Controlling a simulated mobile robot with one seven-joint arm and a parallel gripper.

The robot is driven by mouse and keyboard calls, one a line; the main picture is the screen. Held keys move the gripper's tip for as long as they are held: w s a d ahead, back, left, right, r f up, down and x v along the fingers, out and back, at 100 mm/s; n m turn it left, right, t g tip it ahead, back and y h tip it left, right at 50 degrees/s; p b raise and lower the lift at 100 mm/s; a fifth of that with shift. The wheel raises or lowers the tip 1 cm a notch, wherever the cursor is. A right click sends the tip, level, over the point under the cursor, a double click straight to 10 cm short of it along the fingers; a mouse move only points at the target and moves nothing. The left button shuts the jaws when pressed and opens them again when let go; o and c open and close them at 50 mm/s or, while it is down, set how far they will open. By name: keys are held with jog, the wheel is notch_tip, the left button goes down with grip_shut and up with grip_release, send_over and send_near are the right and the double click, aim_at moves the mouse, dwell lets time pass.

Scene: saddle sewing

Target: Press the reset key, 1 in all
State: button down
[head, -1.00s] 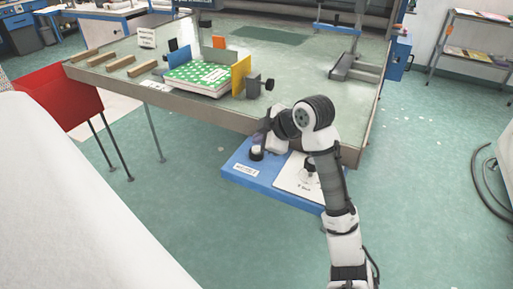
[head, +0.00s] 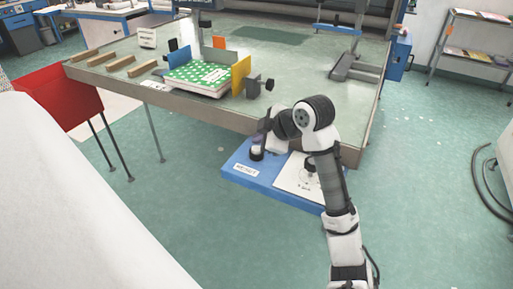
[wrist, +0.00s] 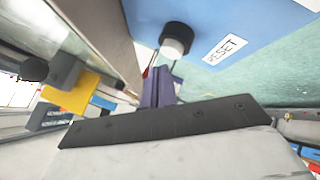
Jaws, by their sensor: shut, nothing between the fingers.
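The reset key is a round black collar with a white cap (head: 257,152) on the left part of a blue panel (head: 233,174). In the wrist view its white cap (wrist: 172,48) shows beside a white label (wrist: 225,48) reading RESET. My gripper (head: 262,138) is at the key, partly hidden behind my arm in the head view. In the wrist view the gripper's narrow grey-purple fingers (wrist: 158,80) are together and empty, with the tips close to the cap. I cannot tell whether they touch it.
A second black knob (head: 310,165) stands on a white plate right of the key, partly behind my arm. The worktable's front edge (head: 190,103) runs just behind the panel. A green patterned book (head: 198,77) lies between upright plates on the table. Floor left of the panel is clear.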

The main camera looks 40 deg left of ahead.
jog(key=shift+f, duration=0.2)
jog(key=shift+f, duration=0.25)
jog(key=shift+f+b, duration=0.6)
dwell(0.8)
jog(key=shift+r, duration=0.1)
jog(key=shift+r+p, duration=0.8)
jog(key=shift+r, duration=0.15)
notch_tip(320, 180, up, 5)
jog(key=p, duration=0.4)
dwell(0.8)
